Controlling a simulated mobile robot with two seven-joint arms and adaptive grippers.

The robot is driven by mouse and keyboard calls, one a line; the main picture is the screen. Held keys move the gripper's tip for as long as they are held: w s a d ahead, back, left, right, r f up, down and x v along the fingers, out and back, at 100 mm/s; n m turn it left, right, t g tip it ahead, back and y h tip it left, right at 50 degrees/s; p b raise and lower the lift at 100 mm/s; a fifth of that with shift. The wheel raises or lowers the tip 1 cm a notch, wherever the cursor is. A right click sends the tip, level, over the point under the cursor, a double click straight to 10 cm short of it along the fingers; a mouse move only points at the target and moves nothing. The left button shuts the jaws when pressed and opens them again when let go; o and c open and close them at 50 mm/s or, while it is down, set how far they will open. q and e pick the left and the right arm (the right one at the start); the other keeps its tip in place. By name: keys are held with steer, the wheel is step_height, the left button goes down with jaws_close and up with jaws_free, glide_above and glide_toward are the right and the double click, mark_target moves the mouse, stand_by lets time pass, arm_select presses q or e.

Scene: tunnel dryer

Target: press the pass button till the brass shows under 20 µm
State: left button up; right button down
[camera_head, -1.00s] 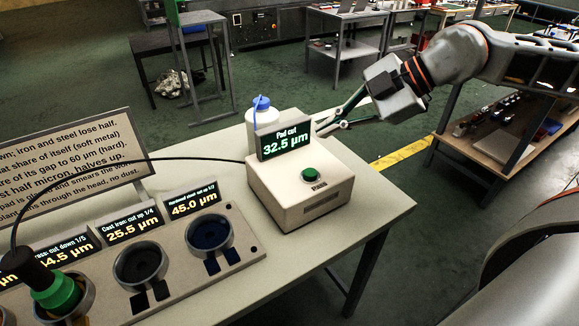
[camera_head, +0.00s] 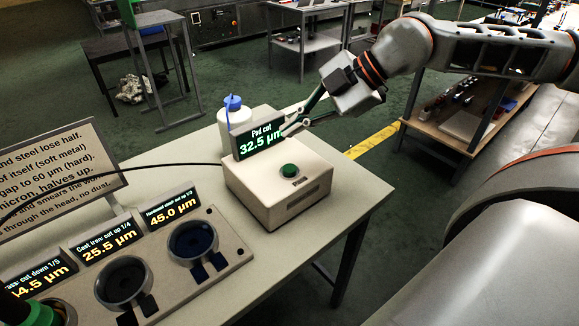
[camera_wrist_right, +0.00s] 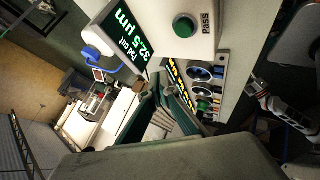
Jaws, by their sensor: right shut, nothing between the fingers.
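The pass button (camera_head: 289,171) is a green round button on top of a white box (camera_head: 277,188). The box's display (camera_head: 260,140) reads "Pad cut 32.5 µm". In the right wrist view the button (camera_wrist_right: 184,26) shows beside the word PASS. My right gripper (camera_head: 288,126) is shut and empty, its fingertips by the display's right edge, behind the button and apart from it. The brass display (camera_head: 38,278), partly cut off at the left, reads a value ending in 4.5 µm. A green-topped tool (camera_head: 34,312) is cut off at the lower left. My left gripper is not seen.
A cast iron display (camera_head: 107,240) reads 25.5 µm and a hardened steel one (camera_head: 172,207) 45.0 µm, behind round cups. A white bottle with blue cap (camera_head: 233,112) stands behind the box. A sign (camera_head: 60,165) stands at the left. The table's right front is bare.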

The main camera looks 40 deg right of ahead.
mark_target(293, 168)
step_height(293, 168, down, 7)
steer(key=shift+f+b, duration=0.1)
steer(key=shift+b, duration=0.7)
stand_by(1.0)
steer(key=shift+f, duration=0.4)
steer(key=shift+f+b, duration=0.5)
steer(key=shift+f, duration=0.05)
stand_by(0.7)
steer(key=shift+r, duration=0.95)
